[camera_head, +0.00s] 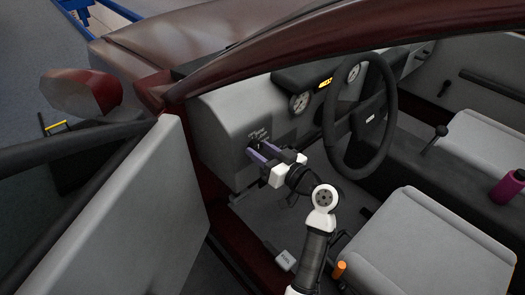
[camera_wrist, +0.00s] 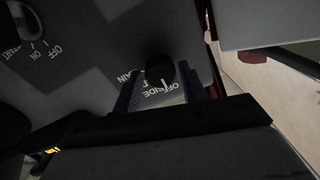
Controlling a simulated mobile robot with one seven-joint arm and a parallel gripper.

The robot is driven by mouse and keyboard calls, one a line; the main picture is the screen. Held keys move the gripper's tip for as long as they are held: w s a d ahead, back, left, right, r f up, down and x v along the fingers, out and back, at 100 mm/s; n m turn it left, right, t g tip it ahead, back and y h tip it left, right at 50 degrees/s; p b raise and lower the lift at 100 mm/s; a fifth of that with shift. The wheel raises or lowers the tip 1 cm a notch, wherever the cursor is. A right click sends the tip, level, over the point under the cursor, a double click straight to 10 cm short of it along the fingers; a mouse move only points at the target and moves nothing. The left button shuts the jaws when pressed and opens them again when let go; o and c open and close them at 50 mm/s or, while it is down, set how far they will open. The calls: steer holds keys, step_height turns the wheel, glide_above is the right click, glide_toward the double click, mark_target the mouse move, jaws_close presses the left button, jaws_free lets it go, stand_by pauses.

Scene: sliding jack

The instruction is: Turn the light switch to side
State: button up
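The light switch is a round black knob (camera_wrist: 160,70) in the wrist view, with labels reading OFF, SIDE and a partly hidden MAIN beside it. A short white mark on the knob lies near the OFF and SIDE lettering; I cannot tell which it points to. My gripper (camera_wrist: 162,92) is open, its two purple fingers on either side of the knob with gaps visible between. Whether either finger touches it is unclear. In the head view my gripper (camera_head: 254,148) is at the grey dashboard (camera_head: 222,120), left of the steering wheel, and largely hides the knob.
The steering wheel (camera_head: 363,120) stands right of my gripper. The open car door (camera_head: 140,210) is on the left. An ignition knob (camera_wrist: 25,20) marked START, ON and OFF sits at the wrist view's upper left. The driver's seat (camera_head: 425,245) is at the lower right.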

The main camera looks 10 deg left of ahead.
steer(key=c, duration=0.6)
steer(key=shift+c, duration=0.2)
steer(key=shift+m, duration=0.4)
steer(key=m+p, duration=0.1)
steer(key=m, duration=0.1)
steer(key=shift+m, duration=0.4)
steer(key=shift+m+p, duration=0.65)
steer(key=shift+m, duration=0.95)
steer(key=o, duration=1)
